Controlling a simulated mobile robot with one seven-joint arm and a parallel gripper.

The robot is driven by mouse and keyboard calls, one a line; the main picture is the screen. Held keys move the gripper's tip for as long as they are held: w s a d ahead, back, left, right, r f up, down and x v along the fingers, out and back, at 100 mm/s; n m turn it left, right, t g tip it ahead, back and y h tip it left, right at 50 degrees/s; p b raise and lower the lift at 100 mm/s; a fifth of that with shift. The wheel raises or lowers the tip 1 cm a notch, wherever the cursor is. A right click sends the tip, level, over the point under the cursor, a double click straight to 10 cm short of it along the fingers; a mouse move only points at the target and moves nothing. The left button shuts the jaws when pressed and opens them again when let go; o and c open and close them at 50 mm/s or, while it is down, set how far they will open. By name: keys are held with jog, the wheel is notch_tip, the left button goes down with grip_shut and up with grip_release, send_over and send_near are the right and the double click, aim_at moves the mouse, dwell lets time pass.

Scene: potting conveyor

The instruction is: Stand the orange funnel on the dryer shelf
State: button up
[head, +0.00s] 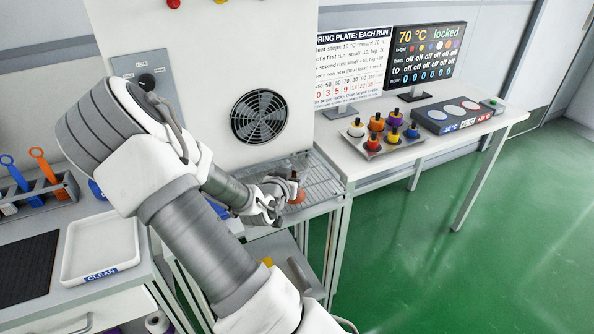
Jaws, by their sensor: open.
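The dryer shelf (324,183) is a wire rack under the white dryer housing, in the middle of the head view. A small orange-brown thing (297,197), which looks like the orange funnel, is at the shelf beside my gripper's fingers. It seems to rest on the rack, upright, but it is small and partly hidden. My gripper (283,196) is open, low over the shelf, with its fingers close to the funnel. I cannot tell whether they touch it.
The dryer's round fan grille (259,116) is behind my arm. A white CLEAN tray (101,250) and a rack with blue and orange tools (38,185) are at the left. A tray of coloured bottles (374,145), a plate unit (450,113) and two signs stand on the right table.

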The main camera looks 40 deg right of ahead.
jog(key=s+a+r+n+y+p, duration=0.1)
jog(key=s+a+r+n+y, duration=0.2)
jog(key=a, duration=0.6)
jog(key=a+r+y, duration=0.3)
jog(key=a+y, duration=0.2)
jog(key=a, duration=0.5)
jog(key=s+a+r+n+y+p, duration=0.1)
jog(key=s+a+r+n+y, duration=0.15)
jog(key=a+y, duration=0.45)
jog(key=s+a+r+n+g+h, duration=0.1)
jog(key=s+a+r+n, duration=0.1)
jog(key=s+r, duration=0.4)
jog(key=s+a+r+n+h, duration=0.1)
jog(key=s+r+n, duration=0.3)
jog(key=s, duration=0.5)
jog(key=shift+s+a+r+g, duration=0.4)
jog(key=shift+r, duration=0.45)
jog(key=shift+r+n, duration=0.1)
jog(key=shift+n, duration=0.15)
